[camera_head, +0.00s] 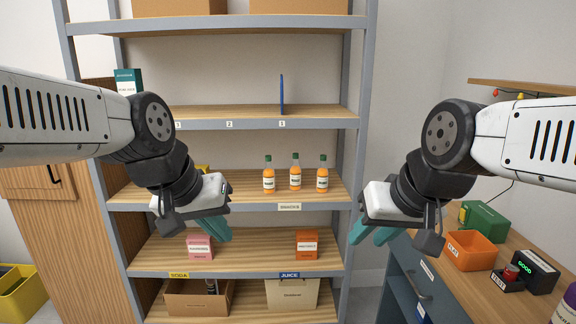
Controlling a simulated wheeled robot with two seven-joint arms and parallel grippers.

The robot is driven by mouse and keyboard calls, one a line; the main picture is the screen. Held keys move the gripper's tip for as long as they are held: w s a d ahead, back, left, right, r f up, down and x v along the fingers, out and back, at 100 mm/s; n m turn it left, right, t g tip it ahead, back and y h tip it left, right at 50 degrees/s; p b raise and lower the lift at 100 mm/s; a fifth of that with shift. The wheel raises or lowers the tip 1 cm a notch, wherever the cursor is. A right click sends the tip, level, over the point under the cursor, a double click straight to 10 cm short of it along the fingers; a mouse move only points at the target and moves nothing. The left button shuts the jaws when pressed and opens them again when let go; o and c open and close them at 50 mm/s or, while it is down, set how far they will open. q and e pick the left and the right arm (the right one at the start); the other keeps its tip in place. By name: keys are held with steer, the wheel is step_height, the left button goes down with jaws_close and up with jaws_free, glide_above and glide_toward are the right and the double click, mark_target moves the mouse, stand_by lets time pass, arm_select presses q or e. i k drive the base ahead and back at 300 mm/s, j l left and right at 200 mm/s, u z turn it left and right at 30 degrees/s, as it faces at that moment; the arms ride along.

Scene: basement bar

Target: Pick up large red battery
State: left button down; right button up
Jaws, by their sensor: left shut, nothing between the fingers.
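On the desk at the right, a small red piece (511,272) sits in a low black holder (502,283). It may be the red battery, but it is too small to tell. My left gripper (217,229) has teal fingers, is shut and empty, and hangs in front of the shelves. My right gripper (371,234) hangs left of the desk, well away from the red piece. Its teal fingers point down and to the left, and I cannot tell whether they are apart.
An orange bin (471,251), a green box (483,221) and a black box with a green "GOOD" display (535,270) stand on the desk (470,290). Shelves (240,210) ahead hold several bottles and cartons. A yellow bin (18,295) is at the lower left.

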mark_target(510, 272)
steer(key=z, duration=1.75)
